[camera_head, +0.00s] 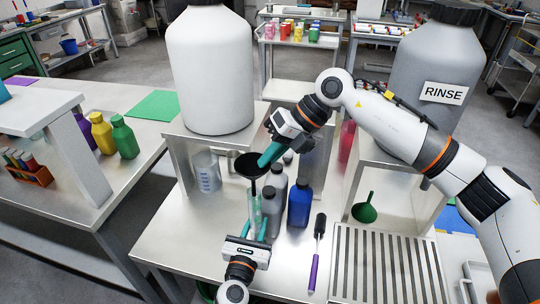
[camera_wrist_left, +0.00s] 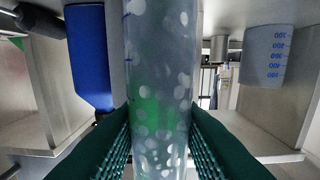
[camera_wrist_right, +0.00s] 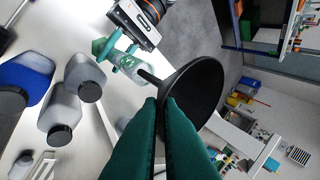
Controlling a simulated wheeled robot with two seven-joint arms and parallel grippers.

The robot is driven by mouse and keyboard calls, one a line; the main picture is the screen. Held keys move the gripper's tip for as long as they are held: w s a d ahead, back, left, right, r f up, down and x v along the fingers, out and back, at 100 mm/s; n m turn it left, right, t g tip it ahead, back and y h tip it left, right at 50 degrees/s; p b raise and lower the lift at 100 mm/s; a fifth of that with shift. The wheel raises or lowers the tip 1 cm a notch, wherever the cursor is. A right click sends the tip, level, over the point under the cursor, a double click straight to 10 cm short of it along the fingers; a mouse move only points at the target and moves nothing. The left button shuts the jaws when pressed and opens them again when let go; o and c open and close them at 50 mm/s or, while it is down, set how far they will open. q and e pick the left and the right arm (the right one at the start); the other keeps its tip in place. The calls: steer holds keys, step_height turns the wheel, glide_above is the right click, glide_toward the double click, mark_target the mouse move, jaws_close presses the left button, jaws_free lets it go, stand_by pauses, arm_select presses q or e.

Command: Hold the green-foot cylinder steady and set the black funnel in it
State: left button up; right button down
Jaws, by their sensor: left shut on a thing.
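The clear cylinder (camera_head: 254,212) stands upright near the front of the steel bench. My left gripper (camera_head: 256,226) is shut around it, and in the left wrist view the cylinder (camera_wrist_left: 160,70) fills the gap between the green fingers. The black funnel (camera_head: 248,166) is above the cylinder, stem down. My right gripper (camera_head: 266,158) is shut on its rim, as the right wrist view of the funnel (camera_wrist_right: 200,92) shows. The stem tip is at the cylinder's mouth; I cannot tell whether it is inside.
Grey bottles (camera_head: 272,200) and a blue bottle (camera_head: 299,205) stand close right of the cylinder. A beaker (camera_head: 206,172) is behind left. A purple-handled brush (camera_head: 316,255) and a slotted drain (camera_head: 375,268) lie right. A green funnel (camera_head: 365,208) is under the rinse tank's stand.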

steer(key=shift+f, duration=2.35)
stand_by(0.6)
steer(key=c, duration=1.5)
jaws_free()
steer(key=shift+c, duration=0.2)
steer(key=shift+d+r, duration=0.1)
steer(key=v, duration=1.1)
steer(key=shift+d+r, duration=0.25)
arm_select(q)
steer(key=o, duration=1.2)
steer(key=shift+c, duration=0.2)
